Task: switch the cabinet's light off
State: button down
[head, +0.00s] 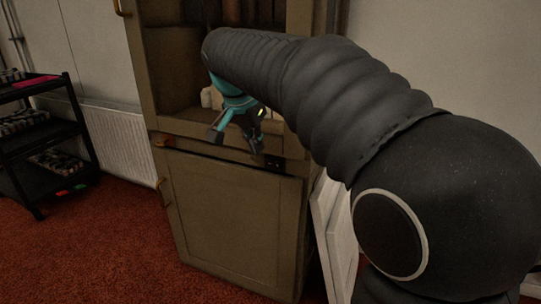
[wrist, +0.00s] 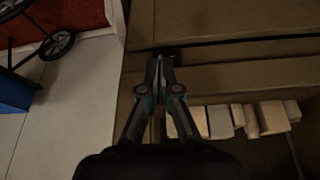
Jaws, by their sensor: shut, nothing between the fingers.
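The tan wooden cabinet (head: 236,215) stands at the centre of the head view, with an open upper section and a closed lower door. My gripper (head: 256,150), turquoise and dark grey, points down in front of the rail between these parts. In the wrist view my gripper (wrist: 160,64) has its fingertips together with nothing between them. A small dark fitting (head: 272,163) sits on the rail just below the fingers; I cannot tell for sure that it is the light switch. A dark spot also shows at the fingertips in the wrist view; contact is unclear. No lit lamp is visible.
Pale blocks (wrist: 236,118) stand in a row on the cabinet's shelf beside my gripper. A black cart (head: 45,140) and a radiator (head: 118,140) are at the left. A white panel (head: 335,225) leans right of the cabinet. Red carpet (head: 95,255) lies clear in front.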

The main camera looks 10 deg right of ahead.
aim_at(270, 166)
jog(key=shift+f, duration=0.1)
jog(key=x, duration=0.3)
jog(key=w+d+b+x, duration=0.1)
jog(key=x, duration=0.3)
jog(key=r+x, duration=0.1)
jog(key=x, duration=0.3)
jog(key=shift+w+d, duration=0.75)
jog(key=shift+w, duration=0.05)
